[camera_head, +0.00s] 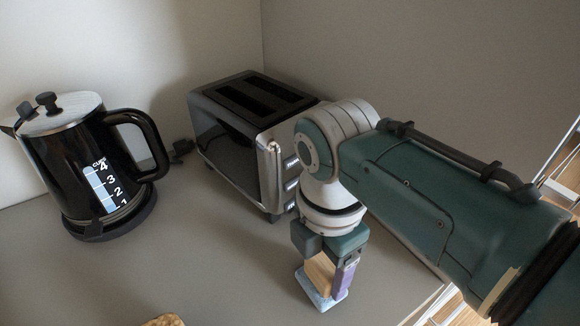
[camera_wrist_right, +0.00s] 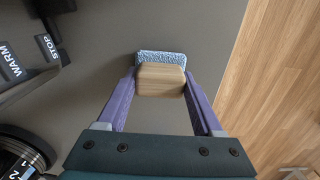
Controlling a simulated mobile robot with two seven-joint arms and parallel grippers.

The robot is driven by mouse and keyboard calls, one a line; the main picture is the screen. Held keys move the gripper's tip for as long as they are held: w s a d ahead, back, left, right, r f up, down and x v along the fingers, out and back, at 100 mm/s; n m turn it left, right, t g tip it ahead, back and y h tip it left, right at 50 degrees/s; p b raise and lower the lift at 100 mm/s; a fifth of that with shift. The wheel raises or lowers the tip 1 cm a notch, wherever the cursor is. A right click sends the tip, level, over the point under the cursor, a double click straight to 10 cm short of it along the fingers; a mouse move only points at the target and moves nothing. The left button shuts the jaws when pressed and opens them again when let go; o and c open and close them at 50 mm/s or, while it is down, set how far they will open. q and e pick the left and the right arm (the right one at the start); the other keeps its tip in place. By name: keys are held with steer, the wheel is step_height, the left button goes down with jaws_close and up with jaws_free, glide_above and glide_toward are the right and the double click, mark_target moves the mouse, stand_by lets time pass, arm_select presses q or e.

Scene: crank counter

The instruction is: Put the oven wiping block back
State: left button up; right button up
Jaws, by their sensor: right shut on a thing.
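The wiping block has a wooden grip and a blue-grey pad below it. It shows at the lower middle of the head view (camera_head: 319,290) and at the top middle of the right wrist view (camera_wrist_right: 161,80). My right gripper (camera_head: 332,278) is shut on the wooden part, with a purple finger on each side in the right wrist view (camera_wrist_right: 160,92). The block hangs pad-down at the counter; I cannot tell whether the pad touches the surface. My left gripper is not in view. No oven is recognisable.
A toaster (camera_head: 240,150) stands behind my right gripper, its front buttons near the wrist. A black kettle (camera_head: 75,160) stands on its base at left. A brown item (camera_head: 165,320) is cut off at the bottom edge. The grey counter (camera_head: 220,270) is clear between them.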

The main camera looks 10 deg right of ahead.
mark_target(322, 266)
steer(key=o, duration=1.4)
steer(key=shift+f, duration=0.1)
steer(key=shift+o, duration=0.2)
step_height(322, 266, up, 12)
steer(key=p, duration=0.4)
steer(key=s+d+r+m+t, duration=0.1)
steer(key=s+d+m, duration=0.3)
steer(key=s+m, duration=0.4)
steer(key=s+d+r+m+t, duration=0.1)
steer(key=s+d+m, duration=0.3)
steer(key=s+m, duration=0.4)
steer(key=m+t, duration=0.1)
steer(key=m, duration=0.3)
steer(key=shift+s+y, duration=0.2)
steer(key=shift+y, duration=0.1)
